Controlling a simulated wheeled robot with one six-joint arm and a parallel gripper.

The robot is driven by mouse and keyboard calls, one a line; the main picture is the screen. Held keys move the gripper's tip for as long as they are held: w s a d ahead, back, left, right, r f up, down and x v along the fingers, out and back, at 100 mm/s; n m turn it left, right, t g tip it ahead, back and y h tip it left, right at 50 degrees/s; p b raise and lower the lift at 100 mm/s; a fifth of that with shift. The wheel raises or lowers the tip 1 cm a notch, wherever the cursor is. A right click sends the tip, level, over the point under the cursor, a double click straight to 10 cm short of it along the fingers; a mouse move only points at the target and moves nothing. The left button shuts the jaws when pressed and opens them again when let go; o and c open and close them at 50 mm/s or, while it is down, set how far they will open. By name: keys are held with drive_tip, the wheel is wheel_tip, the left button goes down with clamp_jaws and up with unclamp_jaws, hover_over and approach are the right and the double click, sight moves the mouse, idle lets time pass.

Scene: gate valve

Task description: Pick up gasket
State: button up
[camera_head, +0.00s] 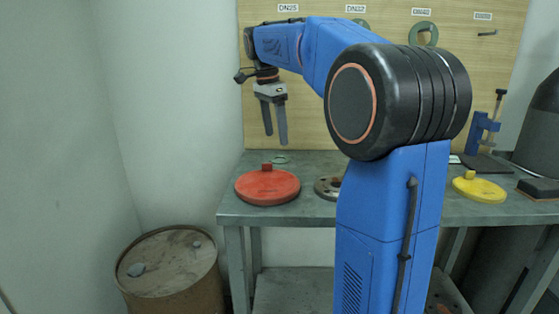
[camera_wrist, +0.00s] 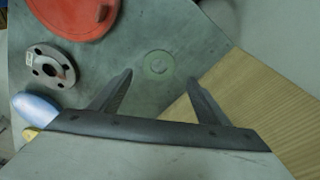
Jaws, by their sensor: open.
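A small flat green gasket (camera_head: 280,159) with a central hole lies on the metal workbench (camera_head: 232,212), near its back edge behind the red disc. In the wrist view the gasket (camera_wrist: 148,66) lies on bare grey bench top, just beyond and between my fingertips as seen. My gripper (camera_head: 276,138) points down above the back of the bench. It is open and empty, with its two fingers apart in the wrist view (camera_wrist: 160,78). It does not appear to touch the gasket; the exact height cannot be told.
A red disc (camera_head: 267,188) with a knob and a grey flange (camera_wrist: 52,67) with bolt holes lie nearby. A wooden board (camera_head: 300,110) rises behind the bench, with green rings (camera_head: 413,36) hanging on it. A yellow disc (camera_head: 480,191) and a blue vise-like tool (camera_head: 479,130) stand right.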

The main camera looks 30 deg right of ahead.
sight(280, 160)
drive_tip(key=shift+s+d+f, duration=0.1)
drive_tip(key=shift+d+f, duration=0.05)
drive_tip(key=shift+f, duration=0.95)
drive_tip(key=shift+s+d+f, duration=0.1)
drive_tip(key=shift+d+f, duration=0.05)
drive_tip(key=shift+f, duration=0.9)
drive_tip(key=shift+d+f, duration=0.15)
drive_tip(key=shift+f, duration=0.95)
drive_tip(key=c, duration=1.2)
wheel_tip(280, 160, up, 10)
drive_tip(key=shift+r, duration=0.1)
